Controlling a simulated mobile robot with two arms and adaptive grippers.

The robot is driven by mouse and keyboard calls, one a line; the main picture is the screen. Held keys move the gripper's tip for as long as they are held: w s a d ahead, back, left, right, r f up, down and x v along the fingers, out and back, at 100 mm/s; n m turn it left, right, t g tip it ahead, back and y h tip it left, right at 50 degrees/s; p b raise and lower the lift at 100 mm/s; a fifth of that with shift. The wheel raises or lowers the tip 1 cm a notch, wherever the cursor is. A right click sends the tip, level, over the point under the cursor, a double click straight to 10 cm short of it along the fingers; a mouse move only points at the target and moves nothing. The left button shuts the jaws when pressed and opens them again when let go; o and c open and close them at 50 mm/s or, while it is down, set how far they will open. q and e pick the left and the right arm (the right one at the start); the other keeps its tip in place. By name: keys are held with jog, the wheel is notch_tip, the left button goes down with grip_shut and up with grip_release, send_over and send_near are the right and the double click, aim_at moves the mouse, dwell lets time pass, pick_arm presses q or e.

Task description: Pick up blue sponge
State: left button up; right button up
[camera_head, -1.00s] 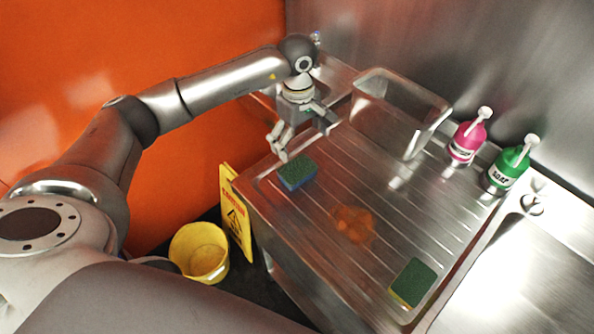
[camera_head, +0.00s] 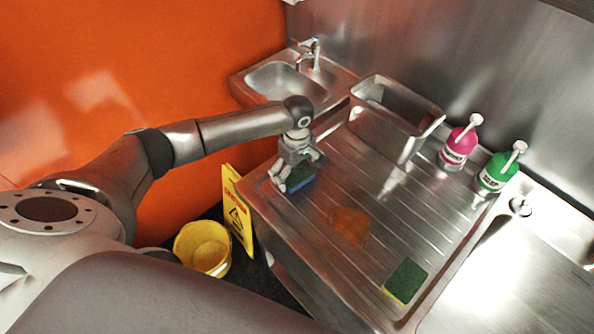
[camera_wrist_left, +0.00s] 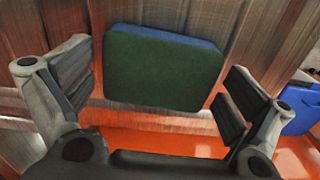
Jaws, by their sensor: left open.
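The blue sponge (camera_head: 301,178), with a dark green top, lies on the ribbed steel drainboard (camera_head: 340,192) near its left edge. My left gripper (camera_head: 293,178) is over it, pointing down, and partly covers it in the head view. In the left wrist view the sponge (camera_wrist_left: 162,68) sits between the two open fingers (camera_wrist_left: 160,95), with a gap on each side. Its green face is toward the camera and a blue edge shows along the top. My right gripper is not in view.
A yellow-and-green sponge (camera_head: 406,281) lies at the drainboard's near right. An orange stain (camera_head: 350,226) is between the sponges. A steel container (camera_head: 391,120), a pink bottle (camera_head: 459,146) and a green bottle (camera_head: 499,171) stand behind. A yellow bucket (camera_head: 203,249) and caution sign (camera_head: 238,212) are left below.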

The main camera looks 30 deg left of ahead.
pick_arm(q)
jog(key=shift+f, duration=0.25)
jog(key=c, duration=0.5)
jog(key=shift+c, duration=0.2)
jog(key=shift+r, duration=0.1)
jog(key=shift+w+r+b, duration=0.1)
jog(key=shift+r+b, duration=0.6)
jog(key=shift+b, duration=0.2)
jog(key=shift+r+b, duration=0.65)
jog(key=s+r, duration=0.1)
jog(key=s+d+r+b, duration=0.1)
jog(key=s+r, duration=0.1)
jog(key=s+r+b, duration=0.1)
jog(key=r, duration=0.1)
jog(key=shift+s+d+r, duration=0.2)
jog(key=shift+s+r, duration=0.05)
jog(key=s+d+r+b, duration=0.2)
jog(key=s+r+b, duration=0.1)
jog(key=s, duration=0.6)
jog(key=shift+d+r, duration=0.4)
jog(key=shift+r, duration=0.45)
